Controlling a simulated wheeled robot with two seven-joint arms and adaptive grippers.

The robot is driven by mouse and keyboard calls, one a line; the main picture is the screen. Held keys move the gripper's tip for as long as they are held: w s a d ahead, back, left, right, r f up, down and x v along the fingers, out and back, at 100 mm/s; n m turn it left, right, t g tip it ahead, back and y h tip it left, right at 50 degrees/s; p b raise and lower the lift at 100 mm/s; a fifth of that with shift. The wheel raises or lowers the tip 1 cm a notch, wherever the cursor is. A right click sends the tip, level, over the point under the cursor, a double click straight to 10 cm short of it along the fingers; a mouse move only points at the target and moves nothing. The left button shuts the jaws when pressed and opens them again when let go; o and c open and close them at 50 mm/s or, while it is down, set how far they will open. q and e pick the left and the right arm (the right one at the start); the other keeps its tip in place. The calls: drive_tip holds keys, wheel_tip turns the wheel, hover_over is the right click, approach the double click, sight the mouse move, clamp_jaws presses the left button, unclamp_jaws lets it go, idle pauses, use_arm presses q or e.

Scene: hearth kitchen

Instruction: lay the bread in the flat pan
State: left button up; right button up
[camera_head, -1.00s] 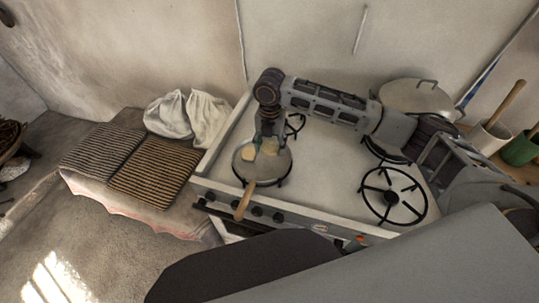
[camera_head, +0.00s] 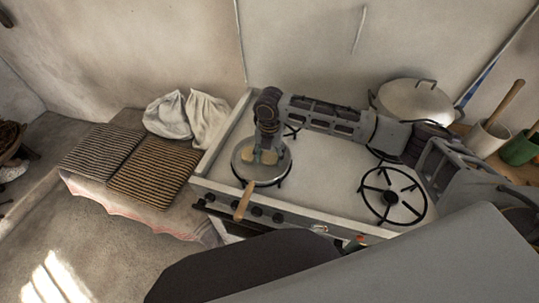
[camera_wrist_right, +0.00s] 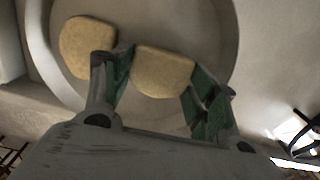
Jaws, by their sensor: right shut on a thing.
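The flat pan (camera_head: 282,170) is a round grey pan with a wooden handle (camera_head: 243,201), on the stove's front left burner. My right gripper (camera_head: 262,156) points down over the pan and is shut on a piece of bread (camera_head: 270,158). In the right wrist view this pale tan bread (camera_wrist_right: 163,72) sits between the green-padded fingers (camera_wrist_right: 155,88), over the pan floor. Whether it touches the floor is unclear. A second piece of bread (camera_wrist_right: 88,46) lies in the pan beside it, near the left finger. My left gripper is not in view.
A lidded pot (camera_head: 415,102) stands at the back right of the stove. An empty burner (camera_head: 391,196) is at the front right. White cloth sacks (camera_head: 205,118) and striped mats (camera_head: 152,168) lie on a ledge to the left. The stove's middle is clear.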

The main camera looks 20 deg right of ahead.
sight(269, 157)
drive_tip(key=shift+f, duration=0.15)
drive_tip(key=o, duration=0.5)
idle(0.3)
drive_tip(key=shift+r, duration=6.15)
